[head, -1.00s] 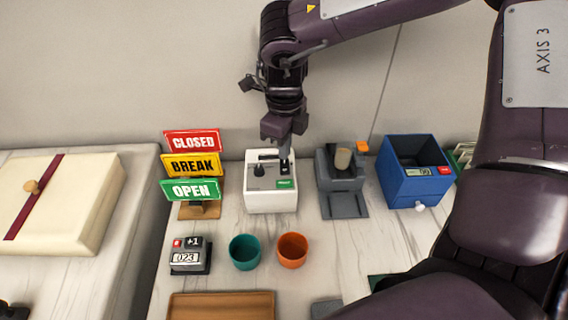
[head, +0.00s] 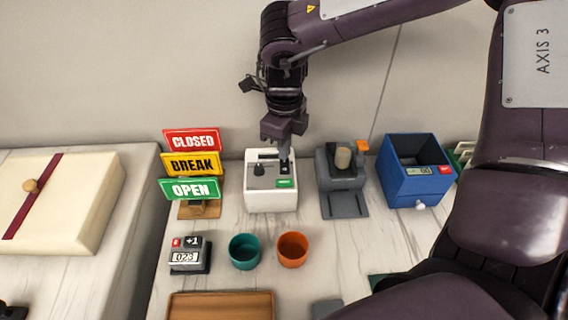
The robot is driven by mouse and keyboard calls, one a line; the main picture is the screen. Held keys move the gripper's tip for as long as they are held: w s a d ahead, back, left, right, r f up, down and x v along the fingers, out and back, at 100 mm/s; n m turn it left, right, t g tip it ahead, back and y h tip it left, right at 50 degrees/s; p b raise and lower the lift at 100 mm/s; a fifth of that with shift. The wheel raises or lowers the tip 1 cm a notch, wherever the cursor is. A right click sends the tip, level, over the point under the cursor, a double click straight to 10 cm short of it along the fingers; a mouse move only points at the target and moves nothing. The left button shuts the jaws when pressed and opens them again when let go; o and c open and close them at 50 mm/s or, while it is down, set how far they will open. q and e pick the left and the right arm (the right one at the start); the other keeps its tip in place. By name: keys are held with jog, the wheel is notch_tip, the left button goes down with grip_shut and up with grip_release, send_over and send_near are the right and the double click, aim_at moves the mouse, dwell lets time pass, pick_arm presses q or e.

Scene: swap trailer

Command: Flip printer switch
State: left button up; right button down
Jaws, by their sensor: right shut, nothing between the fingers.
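The printer (head: 271,201) is a white box with a dark slot, a black knob, a small black switch (head: 284,168) and a green label on its top. It stands on the marble counter against the wall. My right gripper (head: 285,155) points down over the printer's right part, shut and empty, its tips at or just above the switch. The fingertips partly cover the switch, so I cannot tell whether they touch it or which way it is set. My left gripper is not in view.
CLOSED, BREAK and OPEN signs (head: 191,189) stand left of the printer. A grey device (head: 341,180) and a blue box (head: 412,172) stand to its right. A counter (head: 187,257), a teal cup (head: 244,252) and an orange cup (head: 292,250) are in front.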

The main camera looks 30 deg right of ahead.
aim_at(294, 165)
jog(key=shift+f, duration=0.3)
jog(key=shift+s+d+f+b, duration=0.3)
jog(key=shift+f+b, duration=0.2)
jog(key=shift+b, duration=0.2)
jog(key=shift+s+d+f+b, duration=0.15)
jog(key=shift+d+f+b, duration=0.1)
jog(key=shift+f+b, duration=0.15)
jog(key=shift+s+d+f+b, duration=0.3)
jog(key=shift+f+b, duration=0.25)
jog(key=shift+f, duration=0.05)
jog(key=shift+w+a+r+p, duration=0.2)
jog(key=shift+r+p, duration=0.4)
jog(key=shift+r, duration=0.2)
jog(key=shift+w+a+r+p, duration=0.2)
jog(key=shift+r+p, duration=0.2)
jog(key=shift+r, duration=0.2)
jog(key=shift+w+a+r+p, duration=0.15)
jog(key=shift+a+r+p, duration=0.15)
jog(key=shift+r, duration=0.25)
jog(key=shift+w+a+r+p, duration=0.2)
jog(key=shift+r+p, duration=0.25)
jog(key=shift+r, duration=0.5)
jog(key=shift+r+p, duration=0.8)
jog(key=shift+r, duration=0.05)
